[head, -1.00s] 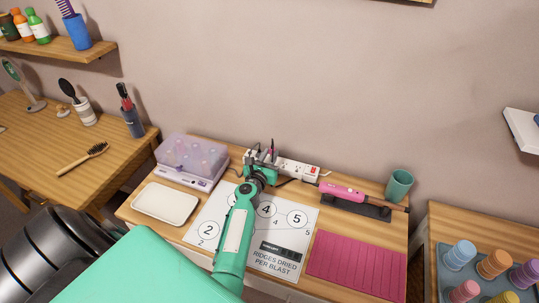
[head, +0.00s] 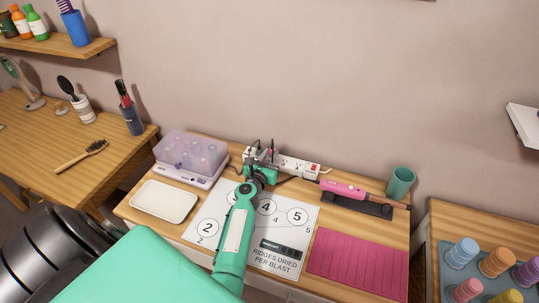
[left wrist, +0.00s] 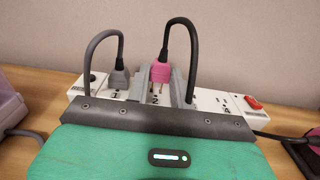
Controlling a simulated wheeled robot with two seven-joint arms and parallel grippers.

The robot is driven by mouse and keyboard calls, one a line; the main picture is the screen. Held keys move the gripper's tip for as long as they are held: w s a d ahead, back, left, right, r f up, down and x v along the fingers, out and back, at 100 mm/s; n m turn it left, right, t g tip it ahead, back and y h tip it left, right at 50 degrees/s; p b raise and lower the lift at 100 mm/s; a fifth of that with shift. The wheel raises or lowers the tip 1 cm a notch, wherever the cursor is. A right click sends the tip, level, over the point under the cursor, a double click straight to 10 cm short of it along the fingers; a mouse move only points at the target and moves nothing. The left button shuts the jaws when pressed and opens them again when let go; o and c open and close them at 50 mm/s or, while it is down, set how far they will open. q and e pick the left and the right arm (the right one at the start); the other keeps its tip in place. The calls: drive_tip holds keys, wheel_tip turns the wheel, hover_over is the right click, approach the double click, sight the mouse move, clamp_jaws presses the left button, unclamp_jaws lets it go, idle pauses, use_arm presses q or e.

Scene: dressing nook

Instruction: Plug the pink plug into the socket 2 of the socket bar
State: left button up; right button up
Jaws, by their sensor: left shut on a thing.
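The white socket bar (head: 292,165) lies along the back of the table against the wall; it also shows in the left wrist view (left wrist: 207,97). In that view the pink plug (left wrist: 161,72), with its dark cord looping up, is between the fingers of my left gripper (left wrist: 161,86), in front of socket 2. Thin prongs seem to show below its body; I cannot tell whether they are in the slots. A grey plug (left wrist: 118,78) sits at socket 1. The right finger covers part of the bar around socket 3. My right gripper is not in view.
A lilac clear-lidded box (head: 190,158) stands left of the bar. A pink styling tool (head: 344,188) on a dark stand and a green cup (head: 400,183) are to the right. A white tray (head: 164,201), a numbered sheet (head: 285,240) and a pink mat (head: 357,264) lie in front.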

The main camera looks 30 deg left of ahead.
use_arm(q)
drive_tip(key=shift+f+b, duration=0.7)
drive_tip(key=shift+f, duration=0.05)
drive_tip(key=shift+f, duration=0.15)
drive_tip(key=shift+s+a+f, duration=0.1)
drive_tip(key=shift+f, duration=0.1)
drive_tip(key=o, duration=1)
drive_tip(key=shift+a+f+b, duration=0.1)
drive_tip(key=shift+f+b, duration=0.05)
drive_tip(key=shift+b, duration=0.2)
drive_tip(key=shift+o, duration=0.2)
